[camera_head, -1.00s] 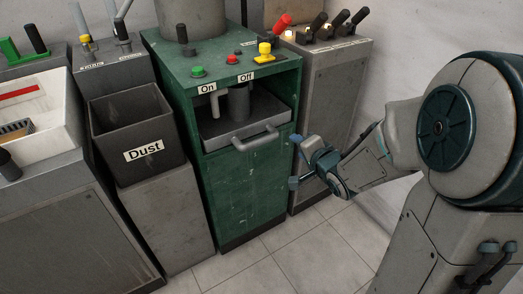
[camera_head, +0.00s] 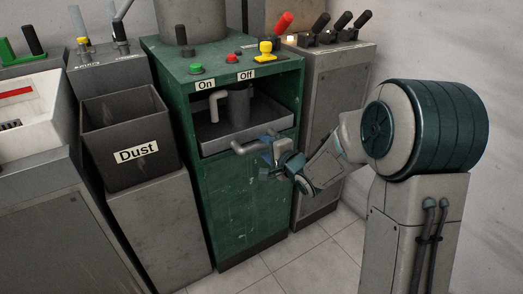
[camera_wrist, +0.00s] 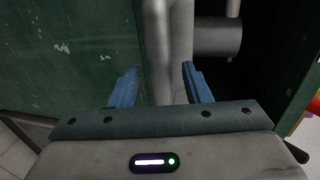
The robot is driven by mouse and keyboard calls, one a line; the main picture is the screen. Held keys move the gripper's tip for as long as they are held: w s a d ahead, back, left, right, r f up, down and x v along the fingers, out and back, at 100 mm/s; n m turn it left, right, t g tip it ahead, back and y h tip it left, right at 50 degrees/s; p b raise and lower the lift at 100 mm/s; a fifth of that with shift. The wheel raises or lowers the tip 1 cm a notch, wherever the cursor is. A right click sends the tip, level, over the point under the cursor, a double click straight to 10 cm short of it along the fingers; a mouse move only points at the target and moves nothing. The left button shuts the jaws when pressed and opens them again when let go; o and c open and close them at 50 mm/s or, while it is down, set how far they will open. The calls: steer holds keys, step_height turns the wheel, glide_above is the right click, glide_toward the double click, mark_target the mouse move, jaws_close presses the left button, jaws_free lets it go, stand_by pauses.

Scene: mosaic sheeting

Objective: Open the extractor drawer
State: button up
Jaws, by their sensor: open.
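The extractor is a green cabinet (camera_head: 240,195) with an open upper bay. Its grey drawer (camera_head: 215,142) sits in that bay below a grey pipe, with a curved grey bar handle (camera_head: 246,148) on its front. My gripper (camera_head: 268,162) is at the right end of the handle in the head view and covers part of it. In the wrist view, my open gripper (camera_wrist: 159,84) has a blue finger on each side of the grey handle bar (camera_wrist: 158,50). I cannot tell whether either finger touches it.
A dark bin labelled Dust (camera_head: 128,137) stands left of the cabinet. A grey lever cabinet (camera_head: 330,95) stands close on the right. The tiled floor in front is clear.

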steer(key=shift+x, duration=1.45)
